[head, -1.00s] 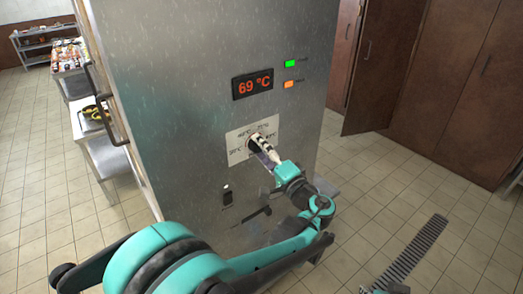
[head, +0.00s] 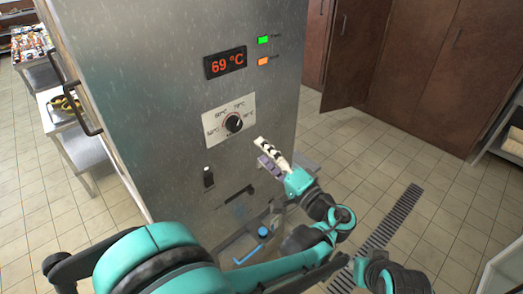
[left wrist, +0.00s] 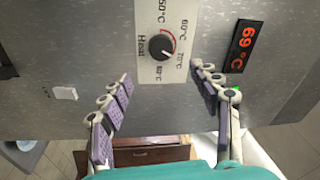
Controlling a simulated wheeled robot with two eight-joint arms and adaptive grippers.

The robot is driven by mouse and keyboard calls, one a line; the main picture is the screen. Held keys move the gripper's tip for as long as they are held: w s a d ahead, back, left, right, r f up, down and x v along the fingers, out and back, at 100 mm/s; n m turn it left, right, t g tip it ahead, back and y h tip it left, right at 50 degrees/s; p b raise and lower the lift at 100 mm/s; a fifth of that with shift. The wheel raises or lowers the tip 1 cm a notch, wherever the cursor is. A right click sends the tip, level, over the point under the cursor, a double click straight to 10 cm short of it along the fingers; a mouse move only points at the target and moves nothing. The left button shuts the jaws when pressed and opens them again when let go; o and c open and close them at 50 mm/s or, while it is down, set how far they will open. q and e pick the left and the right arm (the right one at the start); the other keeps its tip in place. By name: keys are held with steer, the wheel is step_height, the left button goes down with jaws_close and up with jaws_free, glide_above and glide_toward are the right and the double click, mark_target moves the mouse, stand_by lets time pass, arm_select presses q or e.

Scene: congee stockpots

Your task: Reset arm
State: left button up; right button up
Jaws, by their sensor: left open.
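My left gripper (head: 268,158) is open and empty, in front of and to the right of the machine's heat knob (head: 234,123) in the head view. In the left wrist view its two fingers (left wrist: 163,90) are spread apart, with the knob (left wrist: 157,47) beyond them and a gap between. The knob is dark and round, on a white dial plate (head: 217,116) marked with temperatures. The display (head: 226,62) reads 69 °C. Part of my right arm shows at the lower right of the head view; its fingers are not visible.
The tall steel machine (head: 150,100) stands close in front. A switch (head: 208,177) and a slot lie below the dial. A side table (head: 70,115) stands to the left, brown cabinets (head: 420,70) behind at right, a shelf at the far right. Tiled floor is open at right.

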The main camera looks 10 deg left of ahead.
arm_select(q)
steer(key=shift+a, duration=0.1)
steer(key=s+a+f+n+g+h, duration=0.1)
steer(key=s+a+f+g+h, duration=0.45)
steer(key=a+f, duration=0.55)
steer(key=s+d+f+n+h, duration=0.1)
steer(key=s+f+n+h, duration=0.3)
steer(key=s+h, duration=0.4)
steer(key=s, duration=0.4)
steer(key=shift+d+f+h, duration=0.25)
steer(key=shift+d+h, duration=0.1)
steer(key=shift+d, duration=0.05)
